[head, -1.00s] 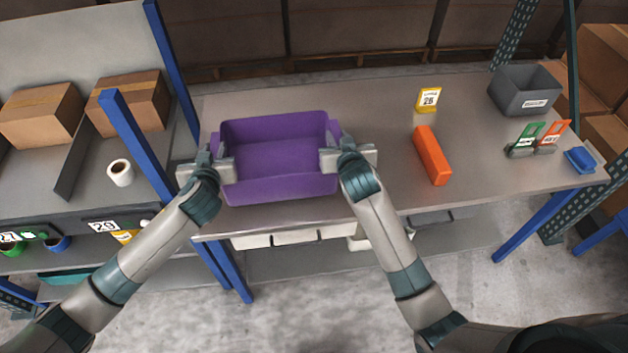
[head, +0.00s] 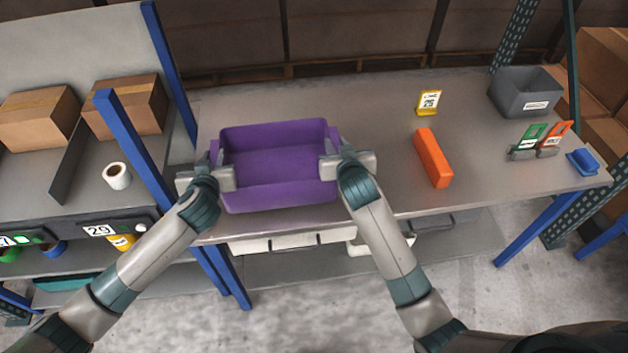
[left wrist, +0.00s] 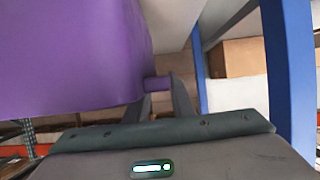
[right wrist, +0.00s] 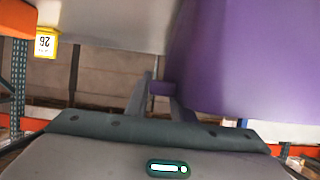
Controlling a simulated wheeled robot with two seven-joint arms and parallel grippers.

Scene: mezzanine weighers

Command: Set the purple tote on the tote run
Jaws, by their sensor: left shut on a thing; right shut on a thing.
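The purple tote (head: 278,197) is an open, empty bin over the left part of the grey bench (head: 380,120). It looks about level; I cannot tell whether its base touches the bench. My left gripper (head: 222,178) is shut on the tote's left side, and my right gripper (head: 332,166) is shut on its right side. In the left wrist view the fingers (left wrist: 163,95) close on a small purple grip. The right wrist view shows the fingers (right wrist: 163,92) on a matching grip. No separate surface is clearly marked as the tote run.
An orange block (head: 433,158) and a yellow number sign (head: 429,102) stand right of the tote. A grey bin (head: 525,92), small tags and a blue tray (head: 582,161) are at the far right. A blue post (head: 135,145) rises close to the left.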

